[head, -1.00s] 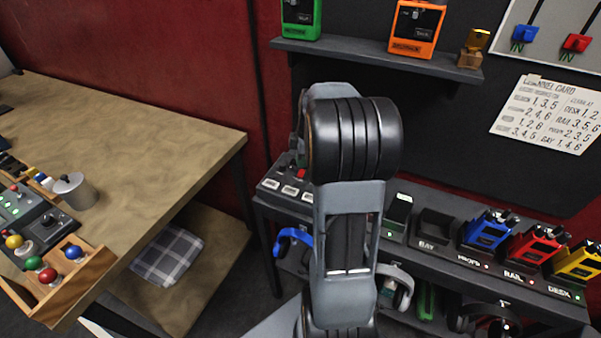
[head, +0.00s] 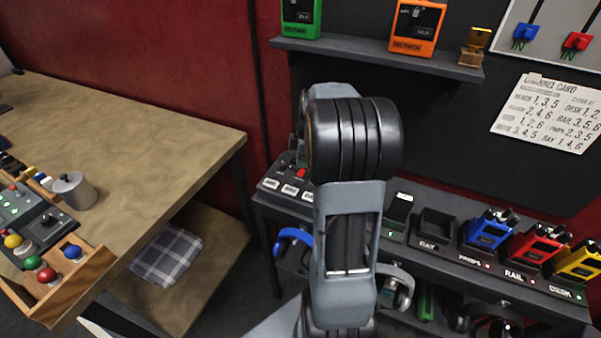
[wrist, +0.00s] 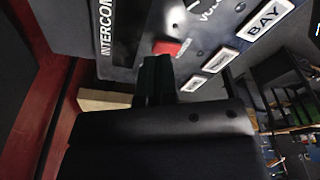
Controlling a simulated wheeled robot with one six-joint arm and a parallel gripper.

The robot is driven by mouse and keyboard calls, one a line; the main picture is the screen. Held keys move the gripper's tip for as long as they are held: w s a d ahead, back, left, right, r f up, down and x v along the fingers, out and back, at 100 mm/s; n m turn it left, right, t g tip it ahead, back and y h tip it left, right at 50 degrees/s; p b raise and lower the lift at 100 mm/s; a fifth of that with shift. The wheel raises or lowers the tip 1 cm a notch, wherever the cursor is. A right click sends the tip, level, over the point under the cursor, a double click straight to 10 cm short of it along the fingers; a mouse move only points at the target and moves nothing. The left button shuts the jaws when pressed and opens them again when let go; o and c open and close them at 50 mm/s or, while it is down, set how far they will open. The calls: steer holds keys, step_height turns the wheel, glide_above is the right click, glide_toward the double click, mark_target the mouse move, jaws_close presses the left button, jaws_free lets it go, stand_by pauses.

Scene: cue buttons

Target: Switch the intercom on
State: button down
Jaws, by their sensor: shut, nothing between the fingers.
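The intercom (head: 264,186) is a dark box at the left end of the long dark bench, partly hidden behind my arm. Its label INTERCOM (wrist: 104,30) runs along the panel in the wrist view. A small red switch (wrist: 167,47) sits on that panel and also shows in the head view (head: 301,173). My gripper (wrist: 155,62) is shut and empty, with its fingertips right at the red switch. I cannot tell whether they touch it. In the head view my gripper is hidden behind my arm.
White labelled keys (wrist: 264,20) lie beside the switch on the panel. Blue (head: 487,232), red (head: 533,247) and yellow (head: 578,260) radios stand in holders to the right. A shelf (head: 370,58) hangs above. A wooden table (head: 130,130) stands at the left.

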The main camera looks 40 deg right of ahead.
mark_target(303, 170)
steer(key=shift+f+b, duration=0.7)
steer(key=shift+f, duration=0.25)
stand_by(0.3)
steer(key=shift+r, duration=0.15)
steer(key=shift+r+p, duration=2.55)
steer(key=shift+r, duration=0.85)
